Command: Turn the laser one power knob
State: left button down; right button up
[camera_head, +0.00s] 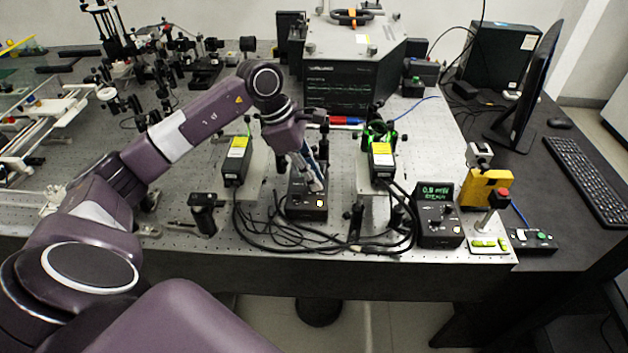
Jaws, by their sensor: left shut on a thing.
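A small black control box (305,209) stands near the front of the perforated bench, with a lit yellow button on its front right. My left gripper (314,186) reaches down onto the top of this box, its fingers closed at the knob there. The fingers hide the knob, so its turn cannot be read. A second black control box (438,225) with a lit green display stands to the right, with nothing touching it. My right gripper is out of view.
Black laser modules with yellow labels stand left (236,160) and right (381,158) of the box. Loose black cables (275,238) loop around it. A large dark instrument (343,85) stands behind. A monitor (532,85) and keyboard (590,180) are on the right table.

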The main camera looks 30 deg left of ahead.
pick_arm(q)
jog(key=shift+w+r, duration=0.1)
dwell(0.4)
jog(key=c, duration=1.9)
grip_release()
jog(key=v, duration=1.2)
jog(key=shift+a, duration=0.2)
